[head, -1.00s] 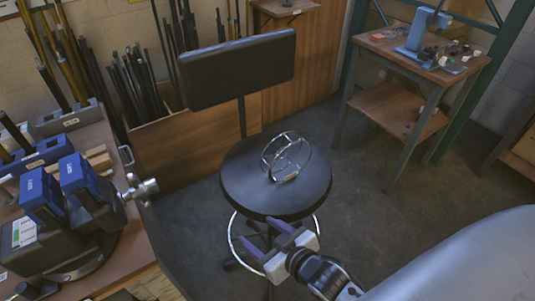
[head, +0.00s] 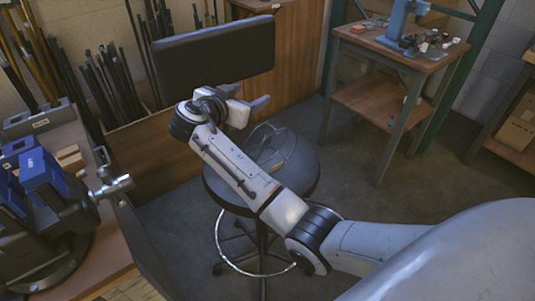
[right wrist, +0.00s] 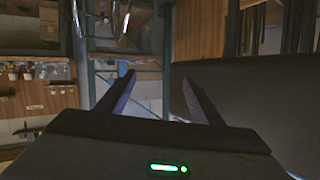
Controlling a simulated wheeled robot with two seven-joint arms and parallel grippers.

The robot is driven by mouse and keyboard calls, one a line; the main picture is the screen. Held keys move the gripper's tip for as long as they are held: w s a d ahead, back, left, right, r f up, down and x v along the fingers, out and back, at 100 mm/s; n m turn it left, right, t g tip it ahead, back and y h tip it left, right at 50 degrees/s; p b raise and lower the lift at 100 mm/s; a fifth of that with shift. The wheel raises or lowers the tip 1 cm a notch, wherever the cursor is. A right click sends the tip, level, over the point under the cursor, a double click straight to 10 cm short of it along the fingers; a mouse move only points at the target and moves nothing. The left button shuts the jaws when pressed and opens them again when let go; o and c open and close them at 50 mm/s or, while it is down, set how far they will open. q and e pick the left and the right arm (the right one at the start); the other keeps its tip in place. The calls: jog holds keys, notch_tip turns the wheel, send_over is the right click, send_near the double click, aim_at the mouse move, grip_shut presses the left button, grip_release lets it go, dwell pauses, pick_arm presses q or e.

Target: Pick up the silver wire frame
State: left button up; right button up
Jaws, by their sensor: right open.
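The silver wire frame (head: 270,146) rests on the round dark seat of the stool (head: 305,172) in the head view. My right forearm crosses in front of the seat and hides part of the frame. My right gripper (head: 256,98) is open and empty, above and beyond the frame, close to the stool's backrest. Its two fingers stand apart in the right wrist view (right wrist: 160,88), with nothing between them. I cannot clearly make out the frame in the right wrist view. My left gripper is not in view.
The dark backrest (head: 212,58) stands behind the seat and fills the right of the wrist view (right wrist: 255,95). A bench with a blue-jawed vise (head: 42,180) is at left. A small wooden table (head: 395,50) stands at back right. Open floor lies between.

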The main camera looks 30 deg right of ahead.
aim_at(282, 126)
jog(key=s+a+f+m+g, duration=0.1)
jog(key=s+g, duration=0.1)
jog(key=s+a+f+m+g+h, duration=0.1)
jog(key=s+g, duration=0.1)
jog(key=s+a+f+m+g+b, duration=0.1)
jog(key=s+m+g, duration=0.1)
jog(key=s, duration=0.1)
jog(key=shift+s+d+f, duration=0.1)
jog(key=shift+s+f, duration=0.1)
jog(key=shift+f, duration=0.05)
jog(key=p+x, duration=0.1)
jog(key=x, duration=0.4)
jog(key=shift+s, duration=0.15)
jog(key=x, duration=0.3)
jog(key=p+x, duration=0.1)
jog(key=shift+s+d+f, duration=0.15)
jog(key=shift+d+f, duration=0.15)
jog(key=shift+f, duration=0.1)
grip_shut()
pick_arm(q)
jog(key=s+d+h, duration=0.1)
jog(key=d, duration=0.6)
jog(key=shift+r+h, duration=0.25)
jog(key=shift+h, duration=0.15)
pick_arm(e)
notch_tip(282, 126, up, 10)
jog(key=shift+r, duration=0.1)
